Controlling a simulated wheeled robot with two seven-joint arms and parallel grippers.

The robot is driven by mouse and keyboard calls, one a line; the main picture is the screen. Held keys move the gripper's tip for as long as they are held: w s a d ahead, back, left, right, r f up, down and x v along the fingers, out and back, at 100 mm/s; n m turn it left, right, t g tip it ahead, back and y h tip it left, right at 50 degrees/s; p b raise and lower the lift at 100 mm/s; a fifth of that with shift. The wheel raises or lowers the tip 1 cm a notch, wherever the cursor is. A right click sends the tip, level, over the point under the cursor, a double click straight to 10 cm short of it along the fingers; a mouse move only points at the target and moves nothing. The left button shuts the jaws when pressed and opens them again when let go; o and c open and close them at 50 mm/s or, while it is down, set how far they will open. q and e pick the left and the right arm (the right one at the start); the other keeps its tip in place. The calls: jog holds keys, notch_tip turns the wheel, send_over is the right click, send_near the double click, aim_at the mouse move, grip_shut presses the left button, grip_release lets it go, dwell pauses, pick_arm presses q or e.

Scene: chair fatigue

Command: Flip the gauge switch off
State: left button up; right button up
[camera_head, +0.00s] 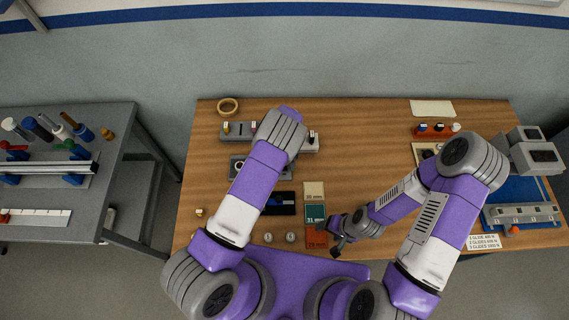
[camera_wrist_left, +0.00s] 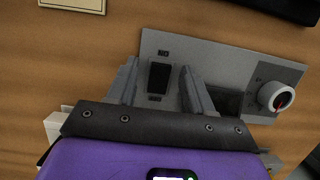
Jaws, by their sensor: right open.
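In the left wrist view a grey panel (camera_wrist_left: 215,65) carries a black rocker switch (camera_wrist_left: 159,77) with small labels above and below it. A round knob (camera_wrist_left: 277,97) with a red mark sits at the panel's right end. My left gripper (camera_wrist_left: 157,68) is open, its two fingers on either side of the switch with gaps to it; I cannot tell their height above the panel. In the head view my left arm hides this gripper and most of the panel. My right gripper (camera_head: 338,242) is open and empty near the table's front edge.
The wooden table (camera_head: 365,130) holds a tape roll (camera_head: 228,106), coloured cards (camera_head: 315,213), a dark tray (camera_head: 280,203) and two small round weights (camera_head: 290,237). A red block with knobs (camera_head: 437,130) stands at the back right. A grey bench (camera_head: 90,190) stands left.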

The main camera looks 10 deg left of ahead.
pick_arm(q)
jog(key=v, duration=0.7)
jog(key=shift+r+b, duration=0.25)
jog(key=shift+b, duration=0.05)
dwell(0.3)
